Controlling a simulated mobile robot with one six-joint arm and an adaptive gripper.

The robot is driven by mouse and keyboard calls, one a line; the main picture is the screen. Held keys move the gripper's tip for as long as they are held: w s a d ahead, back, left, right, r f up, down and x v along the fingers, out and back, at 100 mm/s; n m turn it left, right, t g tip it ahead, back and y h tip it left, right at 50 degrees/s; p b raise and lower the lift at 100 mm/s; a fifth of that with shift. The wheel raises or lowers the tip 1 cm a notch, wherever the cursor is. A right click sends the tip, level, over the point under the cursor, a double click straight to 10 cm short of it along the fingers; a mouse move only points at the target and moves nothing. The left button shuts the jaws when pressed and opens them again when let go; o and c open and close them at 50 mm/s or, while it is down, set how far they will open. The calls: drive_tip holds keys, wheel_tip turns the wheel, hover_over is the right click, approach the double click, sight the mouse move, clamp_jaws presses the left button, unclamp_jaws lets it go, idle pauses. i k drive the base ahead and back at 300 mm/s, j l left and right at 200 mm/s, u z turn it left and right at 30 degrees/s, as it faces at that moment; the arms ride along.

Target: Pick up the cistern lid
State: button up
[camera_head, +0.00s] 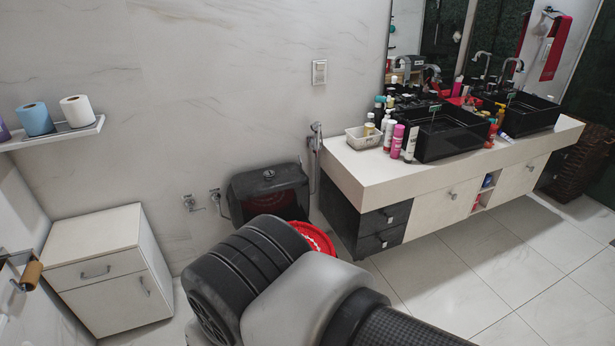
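The black cistern (247,208) stands against the white wall, left of the vanity. Its dark cistern lid (266,178) lies on top, with a small round button near the middle. A red rounded piece (316,238), seemingly part of the toilet, shows in front of the cistern. My arm crosses the lower middle of the view and hides most of the toilet. My gripper's fingers do not show, so I cannot see where they are relative to the lid.
A long white vanity (405,177) with black sinks and several bottles stands right of the cistern. A white cabinet (105,270) stands at left, below a shelf (60,133) with paper rolls. A hose sprayer (316,140) hangs beside the cistern. Tiled floor (480,270) is clear at right.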

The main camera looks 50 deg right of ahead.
sight(255, 183)
drive_tip(key=z, duration=1.6)
drive_tip(key=i+j+z, duration=0.3)
drive_tip(key=i+j, duration=0.15)
drive_tip(key=i+j+z, duration=0.15)
drive_tip(key=j, duration=0.3)
drive_tip(key=i+j+z, duration=0.35)
drive_tip(key=j, duration=0.35)
drive_tip(key=i+j, duration=0.15)
drive_tip(key=j, duration=0.2)
drive_tip(key=i+j, duration=0.15)
drive_tip(key=j, duration=0.2)
drive_tip(key=i+j, duration=0.15)
drive_tip(key=j, duration=0.2)
drive_tip(key=i+j, duration=0.15)
drive_tip(key=j, duration=0.2)
drive_tip(key=i+j, duration=0.15)
drive_tip(key=j, duration=0.2)
drive_tip(key=i+j, duration=0.15)
drive_tip(key=j, duration=0.2)
